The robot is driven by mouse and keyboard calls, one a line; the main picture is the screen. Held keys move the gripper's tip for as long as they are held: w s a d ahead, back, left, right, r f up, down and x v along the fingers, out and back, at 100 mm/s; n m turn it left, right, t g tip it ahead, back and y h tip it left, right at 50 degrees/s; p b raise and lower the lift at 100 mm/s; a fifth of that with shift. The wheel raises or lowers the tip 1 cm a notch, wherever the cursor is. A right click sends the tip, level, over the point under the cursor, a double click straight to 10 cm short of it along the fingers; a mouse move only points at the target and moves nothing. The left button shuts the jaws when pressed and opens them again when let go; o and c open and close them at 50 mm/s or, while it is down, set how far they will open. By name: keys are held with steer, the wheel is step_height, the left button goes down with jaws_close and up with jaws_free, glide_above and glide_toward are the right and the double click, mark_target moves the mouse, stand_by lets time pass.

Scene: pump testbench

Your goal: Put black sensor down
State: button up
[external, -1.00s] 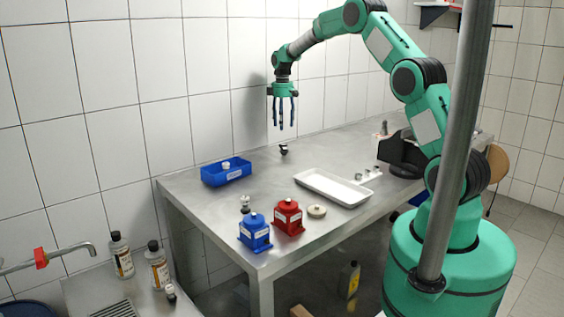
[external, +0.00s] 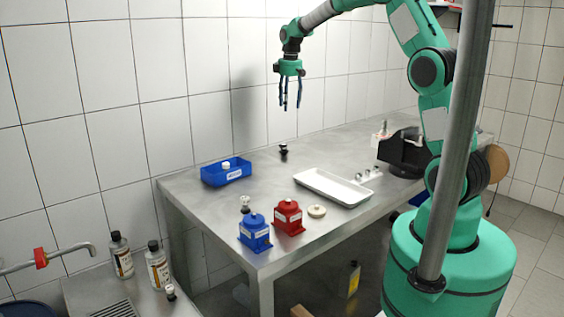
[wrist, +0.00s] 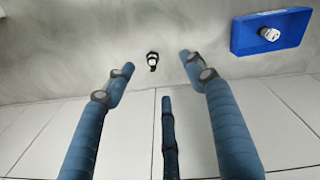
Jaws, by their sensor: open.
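The black sensor (external: 284,150) stands on the metal table near the back wall, small and dark. It also shows in the wrist view (wrist: 152,61), between and beyond my fingertips, with a light centre. My gripper (external: 290,106) is open and empty, well above the table and above the sensor in the external view. Its blue fingers are spread apart in the wrist view (wrist: 155,75). They do not touch the sensor.
A blue bin (external: 227,172) holding a white-topped part stands left on the table. A blue pump (external: 255,234), a red pump (external: 288,218) and a round beige disc (external: 317,211) are at the front. A white tray (external: 333,187) lies right. Bare table surrounds the sensor.

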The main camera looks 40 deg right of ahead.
steer(key=s+a+r+m+t, duration=0.1)
steer(key=s+a+r, duration=0.1)
steer(key=s+r, duration=0.45)
steer(key=s+a+r+m, duration=0.1)
steer(key=s+a+r, duration=0.15)
steer(key=s, duration=0.65)
steer(key=s+a+r+m+t, duration=0.1)
steer(key=s+a+r, duration=0.1)
steer(key=s+r, duration=0.45)
steer(key=s+a+f+m+t, duration=0.1)
steer(key=s+f+m, duration=0.1)
steer(key=s, duration=1.1)
steer(key=s+a+f+m+t, duration=0.1)
steer(key=s+f, duration=0.3)
steer(key=s, duration=0.9)
steer(key=shift+a+m+t, duration=0.3)
steer(key=shift+a+m, duration=0.1)
steer(key=shift+a, duration=0.15)
